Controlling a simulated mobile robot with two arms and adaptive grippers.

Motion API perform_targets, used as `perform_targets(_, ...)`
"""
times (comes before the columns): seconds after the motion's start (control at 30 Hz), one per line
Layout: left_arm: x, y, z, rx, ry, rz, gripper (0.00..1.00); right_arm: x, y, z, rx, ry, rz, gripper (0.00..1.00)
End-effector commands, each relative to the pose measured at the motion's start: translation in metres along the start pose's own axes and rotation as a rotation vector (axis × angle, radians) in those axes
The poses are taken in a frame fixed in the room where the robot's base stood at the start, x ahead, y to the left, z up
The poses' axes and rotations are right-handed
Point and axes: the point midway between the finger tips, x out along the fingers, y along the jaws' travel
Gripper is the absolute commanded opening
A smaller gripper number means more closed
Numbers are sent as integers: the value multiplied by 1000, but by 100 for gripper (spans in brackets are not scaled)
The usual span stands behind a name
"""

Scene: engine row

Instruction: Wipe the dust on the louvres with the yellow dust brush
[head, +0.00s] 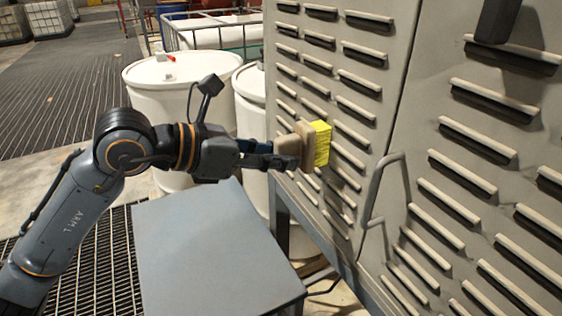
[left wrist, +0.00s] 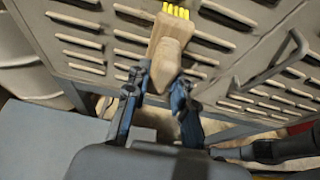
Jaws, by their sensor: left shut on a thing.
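The dust brush has a tan wooden handle and block and yellow bristles (head: 322,144). My left gripper (head: 288,154) is shut on its handle. In the left wrist view, the brush (left wrist: 166,42) points away from the gripper (left wrist: 162,92), bristles at the far end. The bristles face the louvres (head: 351,108) on the grey cabinet's left panel and appear to be at or very near them; contact cannot be made out. I cannot clearly make out dust on the louvres. My right gripper is not in view.
A grey table (head: 215,250) stands below my left arm. A bent handle (head: 377,190) sticks out from the cabinet, right of the brush. White drums (head: 178,95) stand behind the arm. The right door (head: 480,150) also has louvres.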

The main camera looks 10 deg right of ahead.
Motion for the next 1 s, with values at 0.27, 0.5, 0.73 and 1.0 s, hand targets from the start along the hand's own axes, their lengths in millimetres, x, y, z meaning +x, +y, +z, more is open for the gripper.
perform_targets(0.27, 2, 20, 1, -1, -2, 1, 0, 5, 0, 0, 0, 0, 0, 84)
perform_targets(0.5, 2, 34, 2, -1, -3, 0, 0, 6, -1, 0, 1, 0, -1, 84)
perform_targets(0.73, 2, 46, 2, -2, -3, 2, 0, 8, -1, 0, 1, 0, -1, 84)
perform_targets(1.0, 1, 66, 2, 0, -3, 1, 0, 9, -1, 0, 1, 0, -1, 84)
